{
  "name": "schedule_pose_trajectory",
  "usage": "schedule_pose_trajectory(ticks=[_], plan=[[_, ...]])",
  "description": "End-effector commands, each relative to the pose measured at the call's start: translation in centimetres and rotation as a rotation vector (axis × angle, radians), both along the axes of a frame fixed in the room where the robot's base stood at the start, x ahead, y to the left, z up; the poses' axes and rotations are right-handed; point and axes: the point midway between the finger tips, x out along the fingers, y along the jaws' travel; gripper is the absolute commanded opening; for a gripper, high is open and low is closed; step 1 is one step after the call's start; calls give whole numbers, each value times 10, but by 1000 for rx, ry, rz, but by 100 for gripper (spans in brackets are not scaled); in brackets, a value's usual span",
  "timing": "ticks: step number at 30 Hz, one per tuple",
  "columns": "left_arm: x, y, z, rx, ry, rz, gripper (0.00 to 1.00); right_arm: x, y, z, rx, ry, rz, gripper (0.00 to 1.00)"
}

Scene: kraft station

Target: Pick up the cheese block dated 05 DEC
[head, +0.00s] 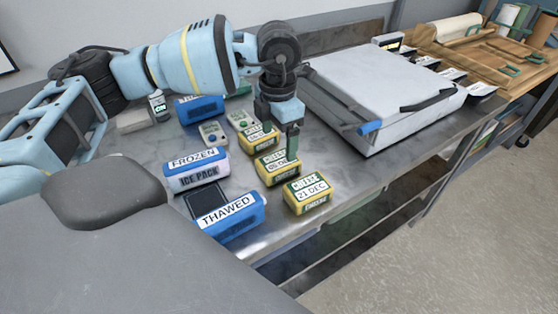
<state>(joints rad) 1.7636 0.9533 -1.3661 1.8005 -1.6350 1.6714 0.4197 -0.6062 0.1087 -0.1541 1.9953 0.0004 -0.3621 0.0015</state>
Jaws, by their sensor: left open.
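Three yellow cheese blocks with green-and-white labels stand in a row near the table's right front edge. The nearest block (308,196) reads 21 DEC. The middle block (274,170) has a small, blurred label that seems to read 05 DEC. The date on the far block (255,137) is too small to read surely. My left gripper (291,152) points down, open and empty, just above and beside the middle block's far right corner. Whether its fingers touch the block cannot be told. My right gripper is not in view.
Ice packs marked FROZEN (195,171) and THAWED (233,219) lie left of the blocks, with a dark device (207,199) between them. Small devices (212,134) stand behind. A large grey-lidded machine (385,90) with a blue-tipped handle stands to the right.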

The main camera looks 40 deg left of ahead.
Motion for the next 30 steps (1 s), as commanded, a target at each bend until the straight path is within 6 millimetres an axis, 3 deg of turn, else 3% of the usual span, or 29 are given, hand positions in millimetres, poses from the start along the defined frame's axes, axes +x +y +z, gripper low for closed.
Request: schedule_pose_trajectory(ticks=[7,14,24,30], plan=[[0,0,-22,1,3,0,84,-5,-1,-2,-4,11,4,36],[1,-1,-29,0,1,0,84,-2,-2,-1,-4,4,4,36],[4,-4,-72,1,3,0,84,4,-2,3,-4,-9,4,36],[5,-4,-78,0,0,0,84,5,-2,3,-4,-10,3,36]])
